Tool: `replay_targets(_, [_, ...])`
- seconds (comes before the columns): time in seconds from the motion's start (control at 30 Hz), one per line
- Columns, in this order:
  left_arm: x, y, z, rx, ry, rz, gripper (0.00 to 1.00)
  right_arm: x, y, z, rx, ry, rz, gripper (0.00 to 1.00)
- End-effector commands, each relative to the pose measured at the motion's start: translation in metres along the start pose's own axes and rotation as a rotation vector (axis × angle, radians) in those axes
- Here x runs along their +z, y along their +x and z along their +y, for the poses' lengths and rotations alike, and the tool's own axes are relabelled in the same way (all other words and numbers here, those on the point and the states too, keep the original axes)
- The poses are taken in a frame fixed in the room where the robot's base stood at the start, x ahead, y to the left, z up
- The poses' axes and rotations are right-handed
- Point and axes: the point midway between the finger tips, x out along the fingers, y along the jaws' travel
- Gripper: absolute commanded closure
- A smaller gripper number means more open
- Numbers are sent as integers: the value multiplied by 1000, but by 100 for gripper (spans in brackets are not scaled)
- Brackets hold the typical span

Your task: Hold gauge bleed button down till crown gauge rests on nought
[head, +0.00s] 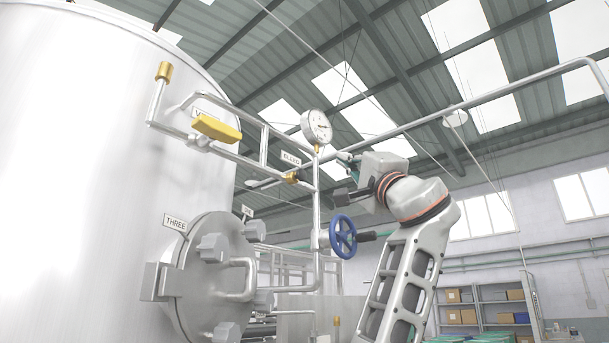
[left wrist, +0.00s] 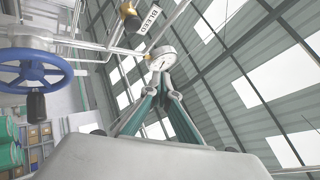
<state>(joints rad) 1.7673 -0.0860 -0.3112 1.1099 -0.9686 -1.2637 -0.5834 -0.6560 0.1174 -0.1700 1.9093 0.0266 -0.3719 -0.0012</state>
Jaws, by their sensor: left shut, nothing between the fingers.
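The crown gauge (head: 317,127) is a round white dial on a brass stem at the top of a thin upright pipe. Its needle is too small to read. It also shows in the left wrist view (left wrist: 160,58), just beyond my fingertips. The bleed button is a small dark end on a brass fitting (head: 292,178), under the BLEED label (head: 291,159); the fitting is at the top of the left wrist view (left wrist: 130,17). My left gripper (head: 346,157) is shut and empty, to the right of the pipe below the gauge, apart from the button. My right gripper is out of view.
A yellow lever (head: 217,128) sits on the pipework to the left, by the big steel tank (head: 90,170). A blue handwheel (head: 343,237) is below my left gripper. A clamped round hatch (head: 215,275) bulges from the tank. Pipes run close around the fitting.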

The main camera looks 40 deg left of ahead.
Motion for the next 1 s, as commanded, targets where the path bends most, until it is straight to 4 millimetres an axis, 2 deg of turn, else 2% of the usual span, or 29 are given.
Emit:
replay_targets(0.17, [4,5,4,1,0,0,100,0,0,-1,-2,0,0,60])
replay_targets(0.7, [36,50,38,1,0,0,100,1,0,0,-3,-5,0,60])
replay_targets(1.0, [44,61,45,1,0,0,100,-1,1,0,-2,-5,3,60])
